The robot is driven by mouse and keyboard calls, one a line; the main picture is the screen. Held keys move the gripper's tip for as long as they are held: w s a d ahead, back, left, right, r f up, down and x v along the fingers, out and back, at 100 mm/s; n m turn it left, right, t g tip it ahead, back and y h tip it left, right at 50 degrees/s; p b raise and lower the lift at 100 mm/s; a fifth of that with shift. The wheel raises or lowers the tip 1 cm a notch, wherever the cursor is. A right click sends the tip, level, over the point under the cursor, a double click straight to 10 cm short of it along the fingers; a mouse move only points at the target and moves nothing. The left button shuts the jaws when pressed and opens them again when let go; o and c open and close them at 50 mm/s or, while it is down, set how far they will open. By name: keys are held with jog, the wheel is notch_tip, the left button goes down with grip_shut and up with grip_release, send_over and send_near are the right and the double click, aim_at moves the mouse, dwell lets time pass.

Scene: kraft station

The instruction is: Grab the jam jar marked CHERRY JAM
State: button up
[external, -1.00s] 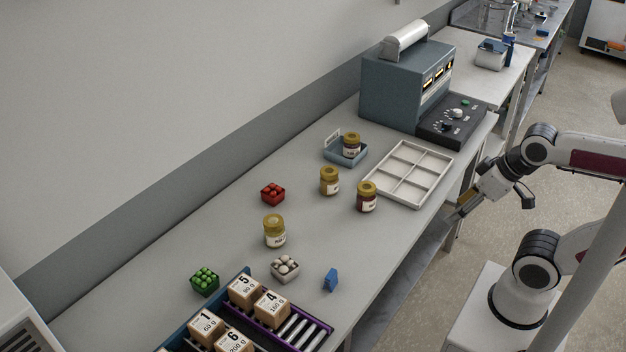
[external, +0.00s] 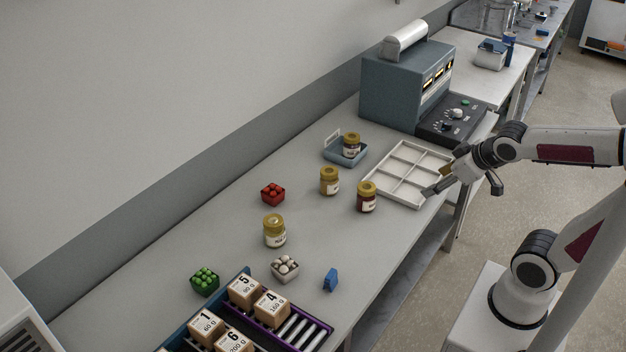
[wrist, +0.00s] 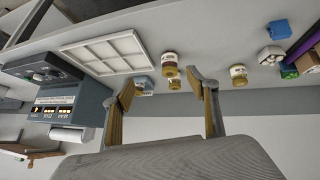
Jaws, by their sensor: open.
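Several jam jars with gold lids stand on the grey bench; their label words are too small to read. A jar with dark red contents (external: 367,198) is nearest the bench's front edge, and it shows in the wrist view (wrist: 170,66). A paler jar (external: 329,182) stands left of it, another jar (external: 274,232) farther toward the picture's lower left, and one more jar (external: 351,146) sits in a blue tray (external: 332,157). My gripper (external: 436,181) is open and empty by the right corner of the white tray, apart from all jars. The wrist view shows both fingers (wrist: 162,80) spread.
The white divided tray (external: 424,154) lies between my gripper and the blue-grey machine (external: 395,95). Punnets of red (external: 273,194), green (external: 204,282) and pale (external: 285,270) items, a small blue object (external: 331,279) and a rack of numbered boxes (external: 318,332) occupy the bench.

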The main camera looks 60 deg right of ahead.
jog(key=w+d+f+n+t, duration=0.1)
jog(key=w+d+f, duration=0.15)
jog(key=w, duration=0.25)
jog(key=w+d+f+n+t+y, duration=0.1)
jog(key=w+d+f+t, duration=0.15)
jog(key=w, duration=0.25)
jog(key=w+d+f+n, duration=0.1)
jog(key=w+d+f, duration=0.15)
jog(key=w, duration=0.25)
jog(key=n+t+y, duration=0.1)
jog(key=t+y, duration=0.1)
jog(key=y, duration=0.4)
send_near(369, 187)
jog(key=shift+a+x, duration=0.25)
jog(key=shift+x, duration=1.15)
jog(key=shift+f, duration=0.15)
jog(key=shift+x, duration=1.15)
jog(key=shift+w, duration=0.15)
jog(key=shift+d+x, duration=0.2)
jog(key=shift+x, duration=2.25)
jog(key=shift+w, duration=0.1)
